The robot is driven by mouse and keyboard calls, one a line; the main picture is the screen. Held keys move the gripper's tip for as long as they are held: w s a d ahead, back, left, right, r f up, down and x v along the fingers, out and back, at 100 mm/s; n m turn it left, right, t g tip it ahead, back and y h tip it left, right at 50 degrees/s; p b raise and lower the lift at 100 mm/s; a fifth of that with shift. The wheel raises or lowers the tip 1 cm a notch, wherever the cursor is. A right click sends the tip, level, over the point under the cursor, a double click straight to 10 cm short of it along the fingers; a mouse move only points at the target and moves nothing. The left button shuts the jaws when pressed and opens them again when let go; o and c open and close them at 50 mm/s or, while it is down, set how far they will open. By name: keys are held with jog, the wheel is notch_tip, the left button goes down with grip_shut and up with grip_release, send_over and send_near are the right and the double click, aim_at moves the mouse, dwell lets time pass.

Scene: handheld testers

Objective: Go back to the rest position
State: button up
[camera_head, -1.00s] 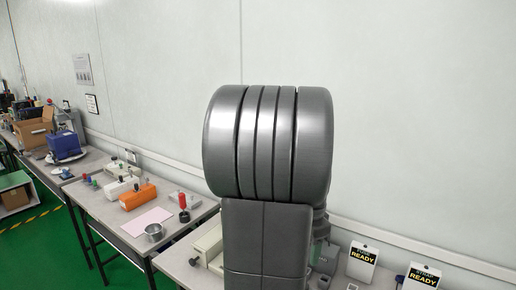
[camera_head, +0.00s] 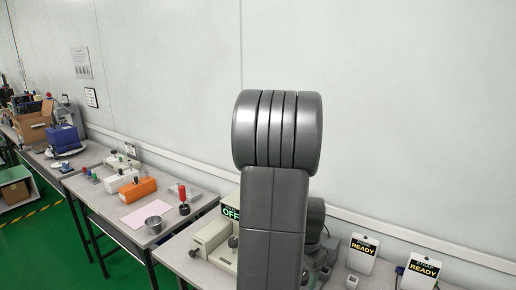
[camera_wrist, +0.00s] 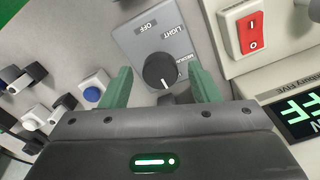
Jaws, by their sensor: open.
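My gripper (camera_wrist: 162,88) shows in the wrist view with its two green fingers spread apart and nothing between them. Beyond the fingers is a grey selector box (camera_wrist: 150,42) with a black round knob (camera_wrist: 160,71) and the labels OFF, LIGHT and one partly hidden that starts with MEDIU. The knob appears between the fingers, apart from them as far as I can tell. In the head view my grey arm (camera_head: 274,200) stands in the middle and hides the gripper.
In the head view a beige tester (camera_head: 210,236), READY signs (camera_head: 362,254), an orange device (camera_head: 137,190) and a metal cup (camera_head: 157,216) stand on tables.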

jog(key=n, duration=0.9)
jog(key=shift+w+n, duration=0.1)
jog(key=shift+n, duration=0.2)
jog(key=n, duration=0.4)
jog(key=shift+n+b, duration=0.4)
jog(key=shift+a+n, duration=0.1)
jog(key=shift+n, duration=2.1)
